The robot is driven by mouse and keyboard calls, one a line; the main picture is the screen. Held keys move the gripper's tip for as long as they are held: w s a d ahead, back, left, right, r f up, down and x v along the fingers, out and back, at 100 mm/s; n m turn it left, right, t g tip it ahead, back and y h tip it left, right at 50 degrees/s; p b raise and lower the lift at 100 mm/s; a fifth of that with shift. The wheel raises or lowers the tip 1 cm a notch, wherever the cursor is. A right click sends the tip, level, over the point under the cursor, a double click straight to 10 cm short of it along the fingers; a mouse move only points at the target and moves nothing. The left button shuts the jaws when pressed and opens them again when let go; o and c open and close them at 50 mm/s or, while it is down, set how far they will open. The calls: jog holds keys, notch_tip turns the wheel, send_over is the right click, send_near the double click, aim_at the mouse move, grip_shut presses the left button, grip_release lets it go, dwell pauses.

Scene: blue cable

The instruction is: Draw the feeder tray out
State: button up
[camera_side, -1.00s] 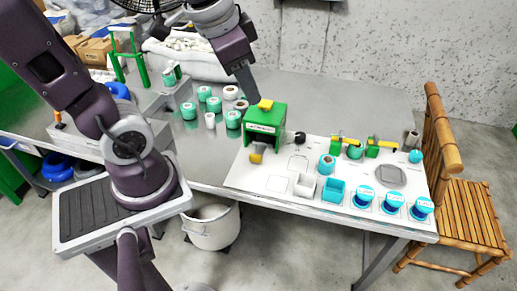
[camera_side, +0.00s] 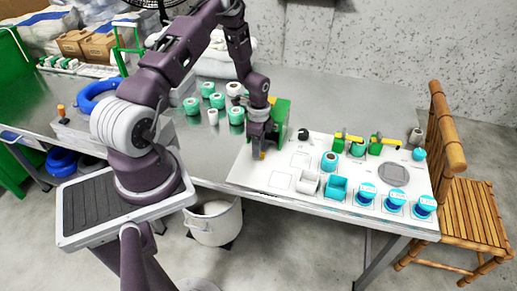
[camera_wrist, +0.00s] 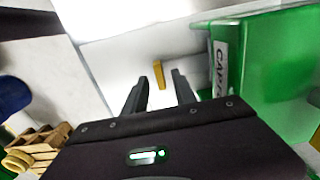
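The green feeder (camera_side: 281,118) stands on the white board, partly hidden behind my arm in the side view. In the wrist view, its green side (camera_wrist: 265,75) with a label starting "CAP" is at the right. A yellow upright bar (camera_wrist: 159,74), apparently the tray's handle, stands out against a white surface. My gripper (camera_side: 260,152) is low in front of the feeder, pointing down. In the wrist view, my gripper (camera_wrist: 160,80) is open, its two dark fingers on either side of the yellow bar. I cannot tell whether either finger touches it. The tray itself is not clearly distinguishable.
Cyan and white open bins (camera_side: 336,188) and several blue-lidded jars (camera_side: 395,200) stand right of my gripper on the white board (camera_side: 285,160). A white bucket (camera_side: 213,222) is on the floor.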

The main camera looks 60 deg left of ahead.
jog(key=shift+f, duration=0.6)
grip_shut()
dwell(1.0)
